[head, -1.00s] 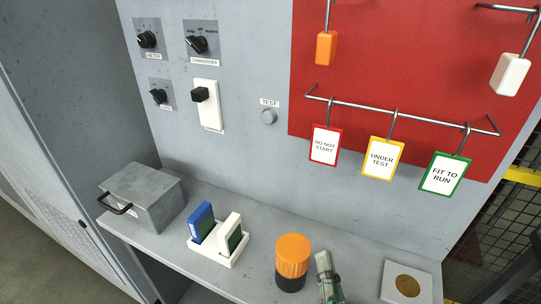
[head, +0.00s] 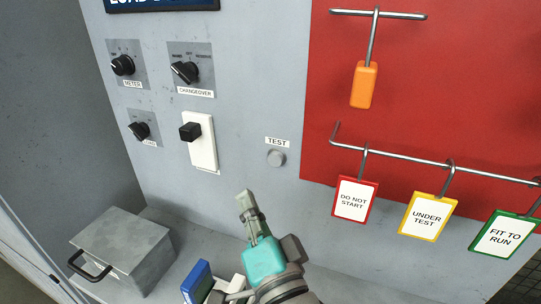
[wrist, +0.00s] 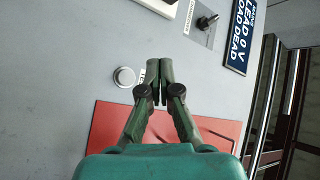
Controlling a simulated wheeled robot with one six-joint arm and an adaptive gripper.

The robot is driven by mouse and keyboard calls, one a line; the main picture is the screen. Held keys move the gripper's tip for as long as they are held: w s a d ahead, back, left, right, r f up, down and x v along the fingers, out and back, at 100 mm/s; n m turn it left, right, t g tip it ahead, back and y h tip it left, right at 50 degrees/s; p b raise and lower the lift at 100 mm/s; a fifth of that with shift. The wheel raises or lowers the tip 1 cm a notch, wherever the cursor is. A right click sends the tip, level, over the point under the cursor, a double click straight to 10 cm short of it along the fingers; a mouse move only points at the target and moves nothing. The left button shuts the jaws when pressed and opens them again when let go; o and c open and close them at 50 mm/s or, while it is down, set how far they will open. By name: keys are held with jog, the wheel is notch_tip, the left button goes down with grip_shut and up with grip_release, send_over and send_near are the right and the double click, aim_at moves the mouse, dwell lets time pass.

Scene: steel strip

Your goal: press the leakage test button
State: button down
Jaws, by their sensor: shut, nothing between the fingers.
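The test button (head: 275,158) is a small round grey button on the grey panel, under a label reading TEST (head: 277,142). In the wrist view the button (wrist: 124,77) sits left of my fingertips, with the label partly hidden behind them. My gripper (head: 247,200) is shut and empty, its fingers pointing up towards the panel. In the head view its tips are below and a little left of the button, apart from it. In the wrist view my gripper (wrist: 160,66) shows both fingers together at the tips.
A white switch plate with a black knob (head: 190,131) and the changeover switch (head: 186,72) are left of the button. Tags hang right on a rail, the red-edged one (head: 355,200) nearest. A grey box (head: 125,250) and a blue block (head: 197,283) are on the shelf below.

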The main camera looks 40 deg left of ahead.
aim_at(268, 158)
jog(key=shift+w+a, duration=0.35)
jog(key=shift+w, duration=1.1)
jog(key=shift+w+a, duration=0.3)
jog(key=shift+w, duration=1.1)
jog(key=shift+w+a, duration=0.35)
jog(key=shift+w, duration=1.1)
jog(key=shift+w, duration=0.15)
jog(key=shift+w+a, duration=0.1)
jog(key=shift+w, duration=0.15)
jog(key=shift+w+a, duration=0.15)
jog(key=shift+w, duration=0.45)
jog(key=shift+s+d, duration=0.25)
jog(key=shift+s, duration=0.75)
jog(key=shift+s+d, duration=0.2)
jog(key=shift+s, duration=0.6)
jog(key=shift+s+d, duration=0.2)
jog(key=shift+s, duration=0.65)
jog(key=shift+s+d, duration=0.2)
jog(key=shift+s, duration=0.6)
